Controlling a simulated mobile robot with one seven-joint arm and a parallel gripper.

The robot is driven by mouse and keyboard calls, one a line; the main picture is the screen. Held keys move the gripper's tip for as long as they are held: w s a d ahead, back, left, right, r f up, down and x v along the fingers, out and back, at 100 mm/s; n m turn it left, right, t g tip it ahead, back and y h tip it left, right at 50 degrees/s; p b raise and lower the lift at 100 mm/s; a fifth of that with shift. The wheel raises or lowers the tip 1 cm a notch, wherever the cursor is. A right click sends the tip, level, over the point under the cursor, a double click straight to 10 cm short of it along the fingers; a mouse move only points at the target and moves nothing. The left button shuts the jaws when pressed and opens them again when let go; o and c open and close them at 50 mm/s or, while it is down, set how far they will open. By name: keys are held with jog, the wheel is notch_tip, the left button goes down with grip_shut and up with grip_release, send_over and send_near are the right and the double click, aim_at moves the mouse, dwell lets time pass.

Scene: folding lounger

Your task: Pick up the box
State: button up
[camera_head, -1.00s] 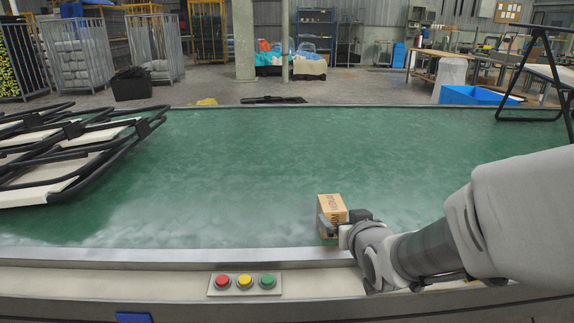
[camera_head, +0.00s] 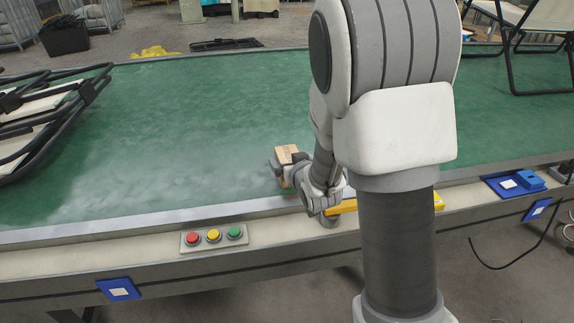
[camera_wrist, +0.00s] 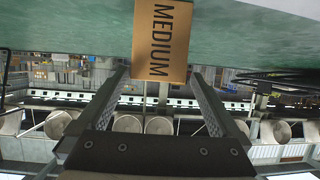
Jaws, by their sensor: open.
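The box (camera_head: 287,152) is a small brown cardboard carton near the front edge of the green-topped table. In the wrist view the box (camera_wrist: 162,40) shows a face with the word MEDIUM, reading sideways. My gripper (camera_head: 285,167) is at the box's near side in the head view, partly hiding its lower part. In the wrist view my gripper (camera_wrist: 161,76) is open, with one finger towards each side of the box. The box's near end lies about level with the fingertips. I cannot tell whether either finger touches it.
The green tabletop (camera_head: 190,110) is clear around the box. Black-framed folded loungers (camera_head: 40,115) lie at the left; another lounger (camera_head: 535,40) stands at the right. A panel (camera_head: 214,238) with red, yellow and green buttons sits on the front edge. My arm blocks part of the view.

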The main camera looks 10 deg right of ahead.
aim_at(286, 152)
jog(key=shift+r+b+x, duration=0.15)
jog(key=shift+b+x, duration=0.2)
jog(key=shift+x, duration=1.35)
jog(key=shift+r+b+x, duration=0.1)
jog(key=shift+b+x, duration=0.25)
jog(key=shift+x, duration=1.35)
jog(key=shift+d, duration=0.2)
jog(key=shift+c, duration=0.3)
jog(key=c, duration=1.4)
jog(key=shift+r, duration=0.1)
